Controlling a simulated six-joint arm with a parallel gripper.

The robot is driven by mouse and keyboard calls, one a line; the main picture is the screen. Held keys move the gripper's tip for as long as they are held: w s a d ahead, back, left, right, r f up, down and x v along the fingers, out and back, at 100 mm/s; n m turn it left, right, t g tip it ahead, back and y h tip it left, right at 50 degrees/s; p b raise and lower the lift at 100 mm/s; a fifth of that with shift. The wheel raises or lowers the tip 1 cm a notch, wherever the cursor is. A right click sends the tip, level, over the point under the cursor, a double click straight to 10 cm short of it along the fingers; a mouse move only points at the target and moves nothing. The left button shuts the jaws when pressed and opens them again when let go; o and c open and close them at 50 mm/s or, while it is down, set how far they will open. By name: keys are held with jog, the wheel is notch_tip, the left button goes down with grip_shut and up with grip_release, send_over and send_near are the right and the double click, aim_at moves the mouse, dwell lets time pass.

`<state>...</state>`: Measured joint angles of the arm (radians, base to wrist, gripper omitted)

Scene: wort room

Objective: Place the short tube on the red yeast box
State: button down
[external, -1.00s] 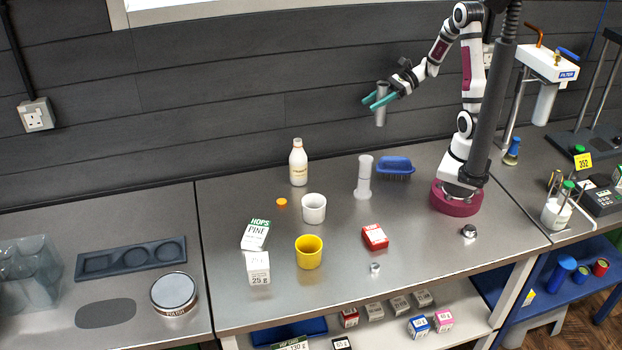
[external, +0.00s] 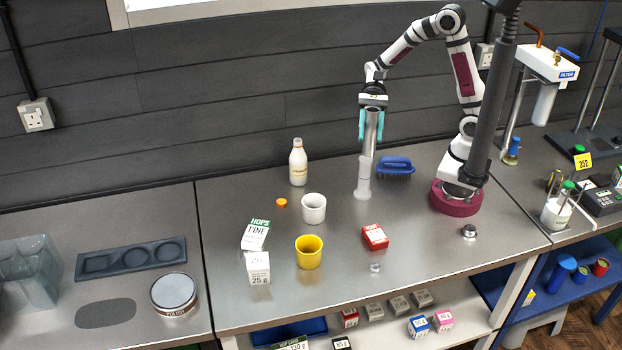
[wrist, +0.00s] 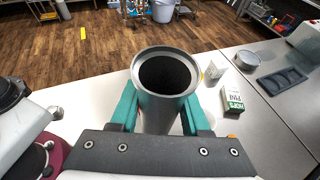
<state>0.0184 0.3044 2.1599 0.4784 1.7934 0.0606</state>
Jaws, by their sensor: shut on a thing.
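My gripper (external: 370,128) points downward at the back of the bench, with its teal fingers on either side of a grey metal tube (external: 370,136). It is shut on this tube, which stands close to upright. In the wrist view the tube (wrist: 162,118) shows its round, dark, open mouth between the fingers. In the external view the tube's lower end comes in front of or just above a pale clear cylinder (external: 363,182); I cannot tell whether they touch.
A blue brush (external: 396,165) lies right of the pale cylinder. A white bottle (external: 298,163), white cup (external: 313,208), yellow cup (external: 309,252) and hops boxes (external: 256,234) stand to the left. A small metal piece (external: 375,267) lies before the red box.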

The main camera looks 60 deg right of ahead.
jog(key=shift+s+a+f+n+g+h, duration=0.2)
jog(key=shift+s+a+f+n+g, duration=0.15)
jog(key=shift+s+a+f, duration=1.65)
jog(key=shift+s+a+f+n+g+h, duration=0.3)
jog(key=shift+s+a+f, duration=0.95)
jog(key=shift+a+f, duration=1.55)
jog(key=shift+s+a+f+n+g+h, duration=0.1)
jog(key=shift+s+a+f+n+g, duration=0.3)
jog(key=shift+s+a+f, duration=2)
jog(key=shift+w+d+f, duration=0.8)
jog(key=shift+d+f, duration=0.1)
jog(key=shift+f, duration=0.05)
jog(key=shift+c, duration=1.9)
grip_release()
